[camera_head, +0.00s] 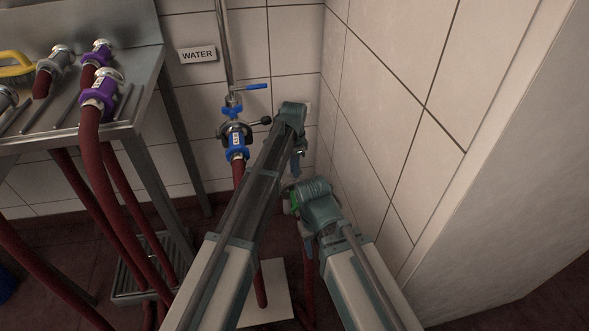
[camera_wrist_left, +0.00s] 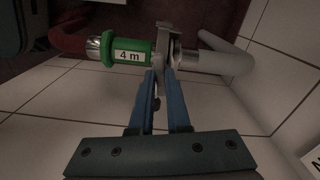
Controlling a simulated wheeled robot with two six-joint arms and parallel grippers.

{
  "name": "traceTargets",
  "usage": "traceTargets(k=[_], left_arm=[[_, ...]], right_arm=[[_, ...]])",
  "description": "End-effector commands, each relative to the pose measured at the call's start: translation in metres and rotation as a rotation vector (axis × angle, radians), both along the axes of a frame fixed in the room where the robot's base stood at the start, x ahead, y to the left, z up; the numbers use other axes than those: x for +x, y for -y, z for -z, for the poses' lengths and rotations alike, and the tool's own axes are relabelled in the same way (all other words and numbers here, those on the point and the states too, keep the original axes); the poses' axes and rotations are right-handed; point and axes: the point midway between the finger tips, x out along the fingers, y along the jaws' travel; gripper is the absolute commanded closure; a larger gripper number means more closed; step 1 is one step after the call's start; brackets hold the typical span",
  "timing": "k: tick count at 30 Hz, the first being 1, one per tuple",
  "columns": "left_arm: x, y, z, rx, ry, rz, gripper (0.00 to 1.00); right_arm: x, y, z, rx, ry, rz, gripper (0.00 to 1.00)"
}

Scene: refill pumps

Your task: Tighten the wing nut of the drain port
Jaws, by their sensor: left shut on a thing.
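In the left wrist view a metal clamp (camera_wrist_left: 168,38) joins a green hose coupling (camera_wrist_left: 127,55) marked "4 m" to a grey drain pipe (camera_wrist_left: 222,62). The wing nut (camera_wrist_left: 158,61) is at the clamp's near side, mostly hidden by my fingers. My left gripper (camera_wrist_left: 163,72) is shut on it. In the head view my left gripper (camera_head: 297,165) points down near the wall corner. The green coupling (camera_head: 293,202) shows in part beside my right arm. My right gripper (camera_head: 308,244) hangs low, and its jaws are not clear.
A blue water valve (camera_head: 236,140) with a red hose is on the back wall, left of my left arm, under a WATER sign (camera_head: 198,54). A steel table (camera_head: 140,110) with purple hose couplings (camera_head: 100,92) stands at the left. The tiled side wall (camera_head: 385,130) is close on the right.

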Motion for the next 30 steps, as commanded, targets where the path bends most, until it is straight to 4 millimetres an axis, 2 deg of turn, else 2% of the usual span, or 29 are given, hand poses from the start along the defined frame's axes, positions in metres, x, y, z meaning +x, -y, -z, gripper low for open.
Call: traceTargets(k=[4, 5, 9, 10, 22, 30], left_arm=[[0.000, 0.000, 0.000, 0.000, 0.000, -0.001, 1.00], [0.000, 0.000, 0.000, 0.000, 0.000, -0.001, 0.83], [0.000, 0.000, 0.000, 0.000, 0.000, -0.001, 0.58], [0.000, 0.000, 0.000, 0.000, 0.000, -0.001, 0.55], [0.000, 0.000, -0.003, 0.000, 0.000, -0.002, 0.55], [0.000, 0.000, -0.025, 0.000, 0.000, -0.002, 0.55]], right_arm=[[0.000, 0.000, 0.000, 0.000, 0.000, 0.000, 0.50], [0.000, 0.000, 0.000, 0.000, 0.000, 0.000, 0.50], [0.000, 0.000, 0.000, 0.000, 0.000, 0.000, 0.50], [0.000, 0.000, 0.000, 0.000, 0.000, 0.000, 0.50], [0.000, 0.000, -0.003, 0.000, 0.000, 0.000, 0.50], [0.000, 0.001, -0.026, -0.002, 0.000, 0.004, 0.50]])
